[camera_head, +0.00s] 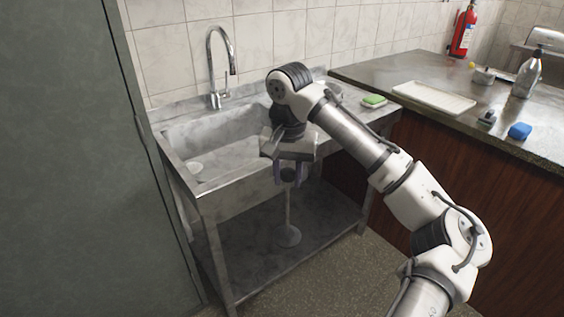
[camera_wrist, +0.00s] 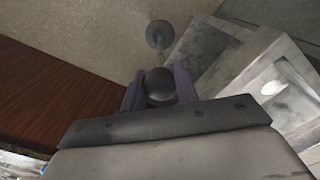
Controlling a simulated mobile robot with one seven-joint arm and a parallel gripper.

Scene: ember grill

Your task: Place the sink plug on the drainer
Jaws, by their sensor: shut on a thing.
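The metal drainer (camera_head: 352,114) is the flat right part of the sink unit, up and right of my gripper. My arm partly hides it.
The sink basin (camera_head: 225,157) lies left of my gripper, with a pale round spot at its left end. A tap (camera_head: 215,70) stands behind. A green sponge (camera_head: 374,100) lies at the drainer's right. The dark counter (camera_head: 410,75) holds a white tray (camera_head: 434,97) and a bottle (camera_head: 527,75).

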